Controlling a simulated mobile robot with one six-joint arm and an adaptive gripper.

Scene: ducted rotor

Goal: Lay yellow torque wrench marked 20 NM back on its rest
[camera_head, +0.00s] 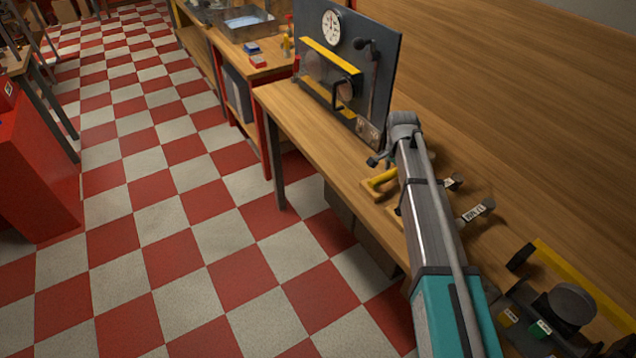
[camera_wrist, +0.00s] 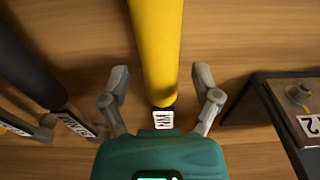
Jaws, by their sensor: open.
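The yellow torque wrench (camera_wrist: 155,45) runs from the top edge to the middle of the wrist view, with a small white tag (camera_wrist: 163,118) at its near end. Its lettering is too small to read surely. My gripper (camera_wrist: 162,88) is open, with one finger on each side of the yellow wrench and a gap visible on both sides. A yellow bar (camera_head: 384,178), probably the same wrench, shows low over the bench beside my arm in the head view. I cannot tell whether it touches its rest, which my arm partly hides.
Dark tagged tools (camera_wrist: 75,122) lie left of the wrench in the wrist view. A dark panel (camera_wrist: 278,110) with a knob stands at right. A grey gauge board (camera_head: 345,65) rises from the wooden bench (camera_head: 300,110) beyond my arm.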

